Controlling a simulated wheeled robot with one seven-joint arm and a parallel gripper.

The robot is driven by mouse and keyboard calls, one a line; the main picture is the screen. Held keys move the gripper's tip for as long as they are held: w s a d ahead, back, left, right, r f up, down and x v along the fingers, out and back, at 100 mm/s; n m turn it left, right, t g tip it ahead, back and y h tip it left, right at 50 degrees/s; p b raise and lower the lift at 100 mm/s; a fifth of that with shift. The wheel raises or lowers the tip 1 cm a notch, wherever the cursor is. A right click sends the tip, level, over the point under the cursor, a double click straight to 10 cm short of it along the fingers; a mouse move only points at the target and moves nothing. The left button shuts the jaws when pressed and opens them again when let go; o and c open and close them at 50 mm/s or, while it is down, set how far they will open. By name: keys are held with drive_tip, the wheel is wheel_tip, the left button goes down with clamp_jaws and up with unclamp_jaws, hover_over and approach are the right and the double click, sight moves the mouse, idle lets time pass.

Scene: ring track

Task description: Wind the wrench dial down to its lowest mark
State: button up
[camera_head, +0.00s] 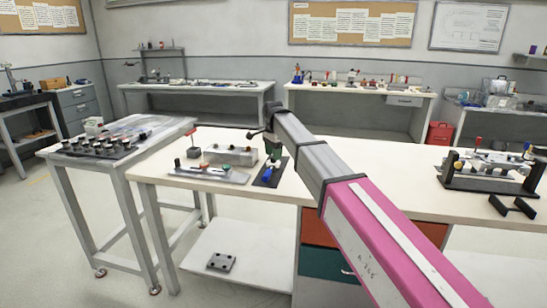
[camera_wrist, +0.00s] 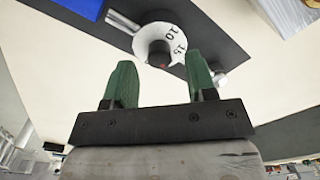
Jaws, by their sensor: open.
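The wrench dial (camera_wrist: 172,38) is a white disc with black marks, 10 and 15 readable, around a grey knob (camera_wrist: 154,48) with a red spot. It sits on a dark plate (camera_wrist: 215,32); a metal shaft and a blue part (camera_wrist: 78,6) lie to its left. My gripper (camera_wrist: 160,62) has two green fingers, apart and empty, with the dial beyond and between their tips; I see no contact. In the head view my gripper (camera_head: 273,152) is over the dark plate (camera_head: 277,175), near the blue part (camera_head: 267,172). The dial cannot be made out there.
A grey fixture (camera_head: 208,174) with small knobs and a clear box (camera_head: 230,155) stand left of the plate. A red-handled block (camera_head: 193,152) is further left. A black-framed fixture (camera_head: 490,180) is far right. The white bench top (camera_head: 390,175) between is mostly clear.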

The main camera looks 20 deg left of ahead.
drive_tip(key=shift+f, duration=0.8)
drive_tip(key=c, duration=0.9)
